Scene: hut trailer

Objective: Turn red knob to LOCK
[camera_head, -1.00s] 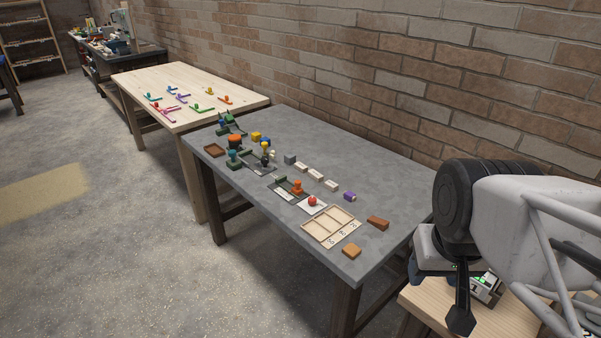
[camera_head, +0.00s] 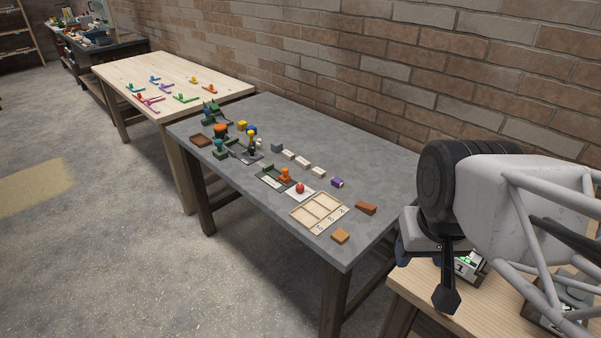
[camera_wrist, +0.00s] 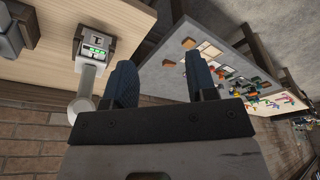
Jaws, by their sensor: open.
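A round red knob (camera_head: 300,188) sits on a white plate on the grey table, in front of an orange knob-like piece (camera_head: 285,174). Any LOCK lettering is too small to read. My gripper (camera_wrist: 164,84) is open and empty in the wrist view, its two dark fingers apart. It is well away from the red knob, near a wooden table at the right. In the head view my arm covers part of that table, and the fingertips are hard to make out there.
The grey table (camera_head: 365,170) also holds a divided wooden tray (camera_head: 318,212), brown blocks (camera_head: 366,208), a purple block (camera_head: 338,182) and several fixtures. A pale wooden table (camera_head: 215,88) with colored pieces stands behind. A device with a green display (camera_wrist: 95,51) stands near my gripper. A brick wall runs along the back.

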